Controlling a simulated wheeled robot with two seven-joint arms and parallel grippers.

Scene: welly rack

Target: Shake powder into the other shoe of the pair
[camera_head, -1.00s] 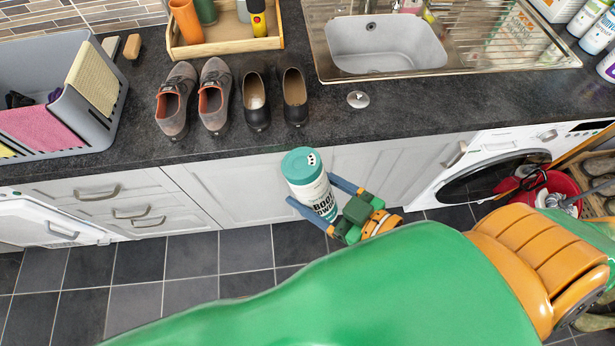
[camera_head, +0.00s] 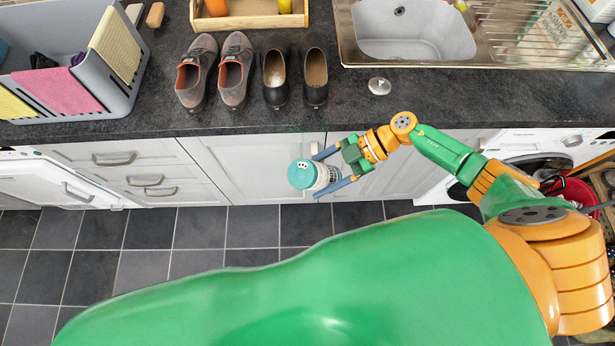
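A powder can with a teal lid (camera_head: 301,174) is held in my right gripper (camera_head: 323,174), whose two blue fingers are shut on its sides. The can hangs in front of the cabinet doors, short of the counter edge, with its holed lid facing up towards me. On the counter stand two grey shoes with orange lining, left (camera_head: 197,77) and right (camera_head: 236,72), and two black shoes, left (camera_head: 276,94) and right (camera_head: 315,94). The left black shoe's insole looks paler than the right one's. My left gripper is not in view.
A grey rack (camera_head: 85,80) with cloths stands left of the shoes. A wooden tray (camera_head: 249,22) is behind them. A metal plug (camera_head: 379,86) lies to their right, before the sink (camera_head: 414,38). The counter front strip (camera_head: 240,120) is clear.

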